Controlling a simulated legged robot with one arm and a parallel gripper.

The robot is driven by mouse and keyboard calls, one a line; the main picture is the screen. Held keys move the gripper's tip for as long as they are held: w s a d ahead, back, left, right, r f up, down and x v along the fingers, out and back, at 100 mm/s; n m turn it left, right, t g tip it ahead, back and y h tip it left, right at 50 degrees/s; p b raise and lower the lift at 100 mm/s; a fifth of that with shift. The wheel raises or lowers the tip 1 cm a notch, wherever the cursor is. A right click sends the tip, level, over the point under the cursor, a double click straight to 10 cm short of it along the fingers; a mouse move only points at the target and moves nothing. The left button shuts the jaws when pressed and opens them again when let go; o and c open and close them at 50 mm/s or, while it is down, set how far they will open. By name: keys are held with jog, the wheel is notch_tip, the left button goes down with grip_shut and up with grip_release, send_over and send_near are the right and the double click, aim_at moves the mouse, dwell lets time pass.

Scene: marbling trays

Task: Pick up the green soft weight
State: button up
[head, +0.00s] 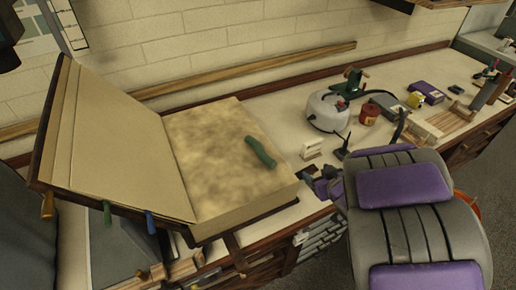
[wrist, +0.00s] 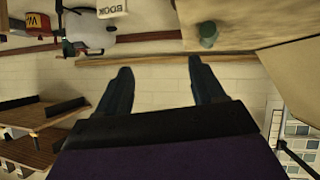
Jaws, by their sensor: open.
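The green soft weight (head: 261,152) lies on the right-hand page of a large open book (head: 190,132), near that page's right side. In the wrist view a rounded green end of it (wrist: 208,33) shows at the top, against the pale book. My gripper (wrist: 160,65) is open, with two dark fingers spread apart and nothing between them. The weight lies beyond the fingertips, nearer the right finger, and apart from them. In the head view my grey and purple arm covers the lower right, and the fingers are hard to make out there.
The book rests on a long bench against a brick wall. A white kettle-like pot (head: 327,112), a red jar (head: 369,114) and a small white block sign (head: 311,149) stand right of it. Colored tabs hang from the book's left cover edge. Small dark objects lie near its right front corner.

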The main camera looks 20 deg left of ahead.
jog(key=s+a+n+g+y, duration=0.1)
jog(key=s+a+y, duration=0.2)
jog(key=a+y, duration=0.15)
jog(key=h+b, duration=0.1)
jog(key=b, duration=0.1)
send_near(270, 161)
jog(key=shift+g, duration=0.3)
jog(key=x, duration=0.5)
jog(key=shift+w+a+r, duration=0.15)
jog(key=shift+w+r, duration=0.05)
jog(key=shift+w, duration=0.05)
jog(key=shift+w+a+f, duration=0.1)
jog(key=shift+w+a, duration=0.05)
jog(key=shift+w, duration=0.35)
jog(key=b+x, duration=0.1)
jog(key=x, duration=0.2)
jog(key=b+x, duration=0.1)
jog(key=x, duration=0.2)
jog(key=shift+s+f, duration=0.2)
jog(key=shift+s, duration=0.1)
jog(key=shift+r, duration=0.15)
jog(key=shift+d, duration=0.3)
jog(key=shift+c, duration=1.2)
jog(key=shift+a, duration=0.15)
grip_shut()
